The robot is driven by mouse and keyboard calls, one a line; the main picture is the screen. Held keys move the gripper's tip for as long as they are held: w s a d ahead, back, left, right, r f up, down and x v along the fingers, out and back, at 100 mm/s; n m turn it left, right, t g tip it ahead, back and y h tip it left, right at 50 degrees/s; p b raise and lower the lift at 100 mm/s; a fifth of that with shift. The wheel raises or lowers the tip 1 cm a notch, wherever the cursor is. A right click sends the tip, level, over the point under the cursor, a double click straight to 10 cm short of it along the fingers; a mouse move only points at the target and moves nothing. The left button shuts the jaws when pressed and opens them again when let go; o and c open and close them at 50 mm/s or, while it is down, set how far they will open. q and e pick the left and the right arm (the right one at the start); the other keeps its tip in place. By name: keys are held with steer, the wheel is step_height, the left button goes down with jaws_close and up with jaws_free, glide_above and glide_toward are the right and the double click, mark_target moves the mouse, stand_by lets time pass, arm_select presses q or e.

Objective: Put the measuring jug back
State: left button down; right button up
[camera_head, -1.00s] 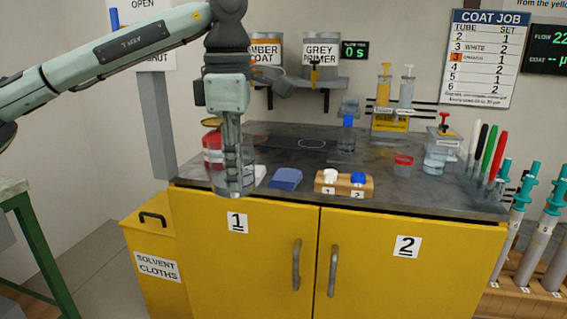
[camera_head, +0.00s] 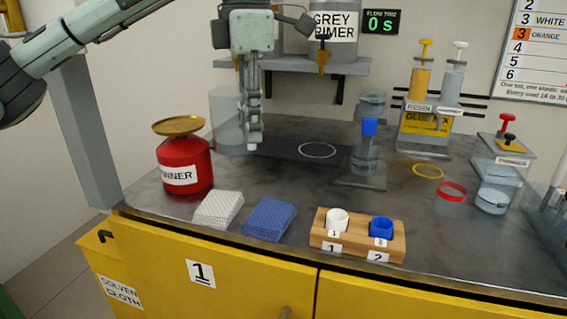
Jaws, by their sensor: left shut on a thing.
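The measuring jug (camera_head: 225,125) is a clear, see-through vessel at the back left of the grey worktop. My left gripper (camera_head: 254,138) points down and is shut on its right-hand wall. The jug is upright and to the left of a white ring (camera_head: 318,150) marked on a dark mat (camera_head: 285,150). Whether its base touches the worktop is hard to tell. My right gripper is out of view.
A red thinner can (camera_head: 183,168) stands left of the jug. White cloths (camera_head: 218,210), blue cloths (camera_head: 269,220) and a wooden cup block (camera_head: 357,243) line the front. A shelf (camera_head: 345,66) hangs behind.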

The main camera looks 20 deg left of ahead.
arm_select(q)
steer(key=w+d+f, duration=0.1)
steer(key=w+f, duration=0.2)
steer(key=w+d+f, duration=0.1)
steer(key=w+f, duration=0.3)
steer(key=w+d+f+p, duration=0.1)
steer(key=w+f, duration=0.2)
steer(key=shift+w+d+f, duration=0.15)
steer(key=shift+d+f, duration=0.05)
steer(key=shift+f, duration=0.1)
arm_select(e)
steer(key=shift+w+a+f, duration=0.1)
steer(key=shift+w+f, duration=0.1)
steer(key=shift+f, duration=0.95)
arm_select(q)
steer(key=shift+f, duration=0.15)
steer(key=c, duration=1.6)
jaws_free()
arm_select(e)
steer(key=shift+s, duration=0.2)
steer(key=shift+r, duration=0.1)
